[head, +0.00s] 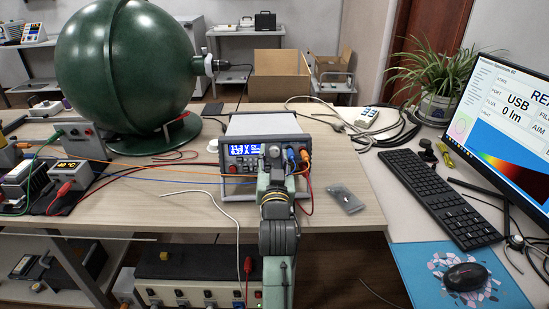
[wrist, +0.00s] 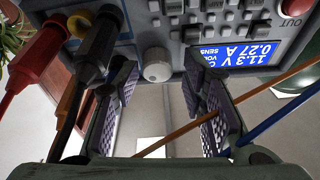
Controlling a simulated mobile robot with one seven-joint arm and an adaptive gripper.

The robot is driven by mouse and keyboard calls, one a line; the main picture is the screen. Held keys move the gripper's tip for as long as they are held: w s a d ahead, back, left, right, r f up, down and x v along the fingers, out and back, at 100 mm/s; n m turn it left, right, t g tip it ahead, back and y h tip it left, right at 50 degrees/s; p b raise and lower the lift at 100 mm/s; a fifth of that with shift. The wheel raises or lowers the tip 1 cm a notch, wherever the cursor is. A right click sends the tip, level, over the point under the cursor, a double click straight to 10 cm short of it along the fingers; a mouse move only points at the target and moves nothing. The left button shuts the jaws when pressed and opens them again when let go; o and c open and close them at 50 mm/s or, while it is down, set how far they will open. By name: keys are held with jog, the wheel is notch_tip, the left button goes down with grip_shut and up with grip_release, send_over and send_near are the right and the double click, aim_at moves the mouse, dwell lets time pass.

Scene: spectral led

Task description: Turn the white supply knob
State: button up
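The white supply knob (wrist: 157,64) shows in the wrist view on the front panel of the grey power supply (wrist: 220,9). My gripper (wrist: 162,76) is open, with one dark padded finger to each side of the knob. A gap shows between the knob and both fingers, and I see no contact. In the head view the power supply (head: 262,125) stands on the wooden table with a lit blue display (head: 243,150). My gripper (head: 275,172) is in front of its right side there and hides much of that part of the panel.
Red and black plugs (wrist: 97,40) with cables sit close beside the left finger in the wrist view. Orange (wrist: 265,90) and blue cables run past the right finger. A green sphere (head: 125,65) stands left of the supply. A small clear bag (head: 345,198) lies to the right.

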jog(key=shift+s+d, duration=0.1)
jog(key=shift+d, duration=0.1)
jog(key=shift+s+f, duration=0.15)
jog(key=shift+s, duration=0.1)
jog(key=s, duration=0.7)
jog(key=shift+s+f, duration=0.15)
jog(key=shift+f, duration=0.2)
jog(key=shift+a, duration=0.15)
dwell(1.4)
